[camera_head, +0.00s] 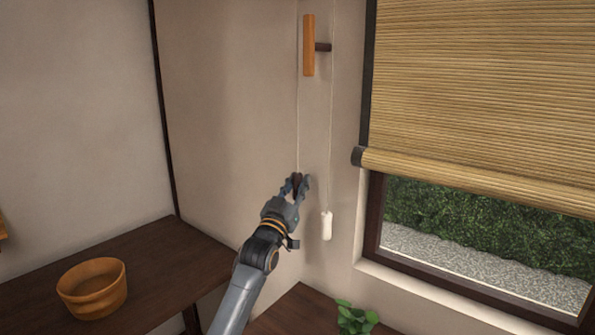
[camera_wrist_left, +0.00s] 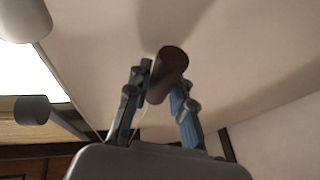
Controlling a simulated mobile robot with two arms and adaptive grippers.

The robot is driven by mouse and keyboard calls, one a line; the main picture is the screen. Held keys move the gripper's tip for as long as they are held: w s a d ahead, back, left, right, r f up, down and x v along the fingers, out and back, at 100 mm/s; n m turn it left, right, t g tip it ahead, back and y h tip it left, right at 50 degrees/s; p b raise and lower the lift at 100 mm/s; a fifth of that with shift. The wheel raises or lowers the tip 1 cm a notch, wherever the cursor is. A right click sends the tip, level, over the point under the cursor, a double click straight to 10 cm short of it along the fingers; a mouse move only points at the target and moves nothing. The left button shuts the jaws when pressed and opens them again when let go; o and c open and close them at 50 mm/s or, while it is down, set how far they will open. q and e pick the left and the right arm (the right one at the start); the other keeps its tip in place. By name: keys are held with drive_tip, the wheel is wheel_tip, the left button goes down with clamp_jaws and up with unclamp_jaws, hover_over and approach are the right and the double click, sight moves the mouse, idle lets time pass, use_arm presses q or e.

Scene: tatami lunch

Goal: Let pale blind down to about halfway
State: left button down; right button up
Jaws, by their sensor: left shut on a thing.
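The pale tan slatted blind (camera_head: 470,95) hangs over the upper part of the window, its rolled bottom edge sloping across the picture above a strip of bare glass. A thin cord runs down the wall to my left gripper (camera_head: 297,183). The left gripper is shut on a dark brown cord knob, which shows between the fingers in the left wrist view (camera_wrist_left: 167,72). A second cord to the right ends in a white pull (camera_head: 326,226), hanging free and apart from the gripper. My right gripper is out of view.
A wooden bowl (camera_head: 92,288) stands on a dark shelf (camera_head: 165,245) at left. A green plant (camera_head: 355,318) is below the window.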

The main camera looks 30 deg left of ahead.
use_arm(q)
wheel_tip(320, 180, down, 4)
drive_tip(key=shift+f+b, duration=0.1)
drive_tip(key=shift+b, duration=0.55)
drive_tip(key=c, duration=1.1)
unclamp_jaws()
drive_tip(key=shift+c, duration=0.2)
drive_tip(key=v, duration=1.2)
